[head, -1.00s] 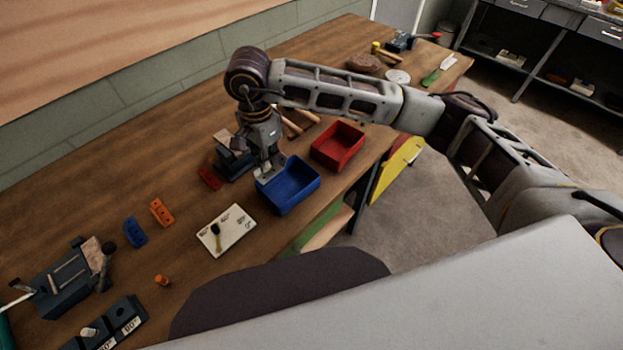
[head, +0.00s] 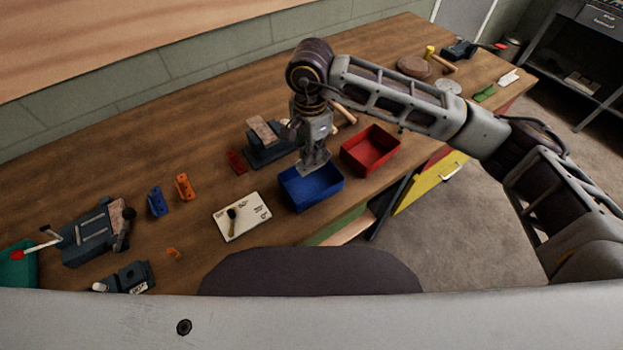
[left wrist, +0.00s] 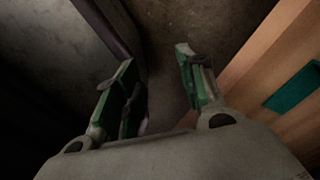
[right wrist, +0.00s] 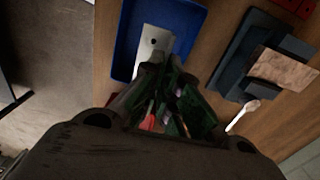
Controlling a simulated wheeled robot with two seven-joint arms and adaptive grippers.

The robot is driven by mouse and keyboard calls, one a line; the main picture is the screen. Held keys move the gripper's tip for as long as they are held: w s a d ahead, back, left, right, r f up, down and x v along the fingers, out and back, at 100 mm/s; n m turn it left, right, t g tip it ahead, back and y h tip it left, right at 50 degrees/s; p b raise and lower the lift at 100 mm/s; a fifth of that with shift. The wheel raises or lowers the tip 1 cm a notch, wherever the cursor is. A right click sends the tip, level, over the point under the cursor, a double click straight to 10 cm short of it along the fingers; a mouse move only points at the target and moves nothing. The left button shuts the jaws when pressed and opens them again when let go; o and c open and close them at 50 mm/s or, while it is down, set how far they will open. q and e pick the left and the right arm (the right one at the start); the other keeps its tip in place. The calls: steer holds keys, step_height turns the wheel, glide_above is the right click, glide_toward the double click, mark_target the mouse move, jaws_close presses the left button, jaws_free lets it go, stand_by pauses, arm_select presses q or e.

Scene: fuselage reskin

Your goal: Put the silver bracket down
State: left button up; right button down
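The silver bracket (right wrist: 153,47) is a flat pale plate with a small hole. In the right wrist view it sticks out from the fingertips of my right gripper (right wrist: 168,82), over the blue bin (right wrist: 127,50). The fingers are close together on its near end, which they hide. In the head view my right gripper (head: 314,160) points down at the back of the blue bin (head: 312,192). I cannot tell whether the bracket touches the bin. My left gripper (left wrist: 158,75) is open and empty, away from the bench top.
A red bin (head: 370,150) stands right of the blue one. A dark vise-like block (head: 268,150) is behind left. A white card with a brush (head: 241,216), orange (head: 184,187) and blue (head: 157,201) brackets lie left. Bare wood (head: 200,150) lies behind them.

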glide_above(311, 182)
step_height(311, 182, down, 6)
steer(key=shift+r+p, duration=0.25)
steer(key=shift+p, duration=0.1)
steer(key=shift+f, duration=1.9)
arm_select(q)
steer(key=shift+w+d+r, duration=0.25)
steer(key=shift+w+d, duration=0.1)
steer(key=shift+d, duration=0.25)
steer(key=shift+w+d+r, duration=0.25)
steer(key=shift+w+d, duration=0.05)
steer(key=shift+d, duration=0.25)
arm_select(e)
steer(key=shift+f, duration=0.1)
